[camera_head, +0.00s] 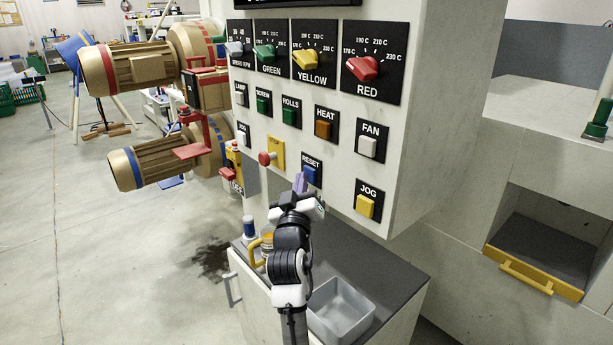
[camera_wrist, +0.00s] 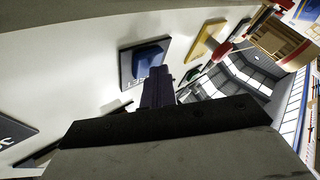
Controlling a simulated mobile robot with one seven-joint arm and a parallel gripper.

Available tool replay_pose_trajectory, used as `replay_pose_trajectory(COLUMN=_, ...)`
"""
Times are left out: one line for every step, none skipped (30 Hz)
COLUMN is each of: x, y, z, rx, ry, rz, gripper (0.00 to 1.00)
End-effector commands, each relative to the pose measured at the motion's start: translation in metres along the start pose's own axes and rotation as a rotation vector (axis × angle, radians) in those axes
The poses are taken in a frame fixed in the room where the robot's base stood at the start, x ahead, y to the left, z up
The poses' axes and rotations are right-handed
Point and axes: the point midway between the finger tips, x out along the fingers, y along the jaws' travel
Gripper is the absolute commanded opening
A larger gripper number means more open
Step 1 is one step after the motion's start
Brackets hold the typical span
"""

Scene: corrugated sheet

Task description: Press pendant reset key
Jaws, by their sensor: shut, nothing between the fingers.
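The pendant (camera_head: 408,110) is a pale box with rows of labelled knobs and keys on its front face. The blue RESET key (camera_head: 310,174) sits on a black plate low on that face, right of the red mushroom button (camera_head: 266,158). My gripper (camera_head: 299,182) is shut and empty, with its purple fingertips just left of and slightly below the reset key. In the wrist view the closed fingertips (camera_wrist: 158,80) point up close to the blue reset key (camera_wrist: 148,60), overlapping its plate's lower edge. I cannot tell whether they touch it.
The yellow JOG key (camera_head: 364,206) and white FAN key (camera_head: 367,147) lie to the right. Below stands a dark-topped cabinet (camera_head: 390,272) with a grey bin (camera_head: 340,312). Gold motors (camera_head: 145,168) jut out at left. Open floor (camera_head: 100,250) lies at far left.

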Motion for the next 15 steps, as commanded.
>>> replay_pose_trajectory(x=0.0, y=0.001, z=0.001, rx=0.0, ry=-0.001, rz=0.001, gripper=0.0)
replay_pose_trajectory(x=0.0, y=0.0, z=0.0, rx=0.0, ry=-0.001, rz=0.001, gripper=0.0)
replay_pose_trajectory(x=-0.001, y=0.0, z=0.0, rx=0.0, ry=-0.001, rz=0.001, gripper=0.0)
replay_pose_trajectory(x=-0.001, y=-0.001, z=0.0, rx=0.0, ry=-0.001, rz=0.001, gripper=0.0)
replay_pose_trajectory(x=-0.002, y=-0.001, z=-0.001, rx=0.0, ry=-0.001, rz=0.001, gripper=0.0)
replay_pose_trajectory(x=-0.004, y=-0.002, z=-0.002, rx=0.0, ry=-0.001, rz=0.0, gripper=0.0)
replay_pose_trajectory(x=-0.005, y=-0.003, z=-0.002, rx=0.0, ry=-0.001, rz=0.0, gripper=0.0)
replay_pose_trajectory(x=-0.006, y=-0.004, z=-0.003, rx=0.0, ry=-0.001, rz=0.0, gripper=0.0)
replay_pose_trajectory(x=-0.007, y=-0.005, z=-0.004, rx=0.0, ry=-0.001, rz=0.0, gripper=0.0)
replay_pose_trajectory(x=-0.009, y=-0.006, z=-0.005, rx=0.0, ry=-0.001, rz=0.0, gripper=0.0)
replay_pose_trajectory(x=-0.01, y=-0.007, z=-0.006, rx=0.0, ry=-0.001, rz=0.0, gripper=0.0)
replay_pose_trajectory(x=-0.011, y=-0.008, z=-0.007, rx=0.0, ry=-0.001, rz=0.0, gripper=0.0)
replay_pose_trajectory(x=-0.011, y=-0.008, z=-0.007, rx=0.001, ry=-0.001, rz=0.0, gripper=0.0)
replay_pose_trajectory(x=-0.012, y=-0.008, z=-0.007, rx=0.001, ry=-0.001, rz=0.0, gripper=0.0)
replay_pose_trajectory(x=-0.012, y=-0.008, z=-0.007, rx=0.001, ry=-0.001, rz=0.001, gripper=0.0)
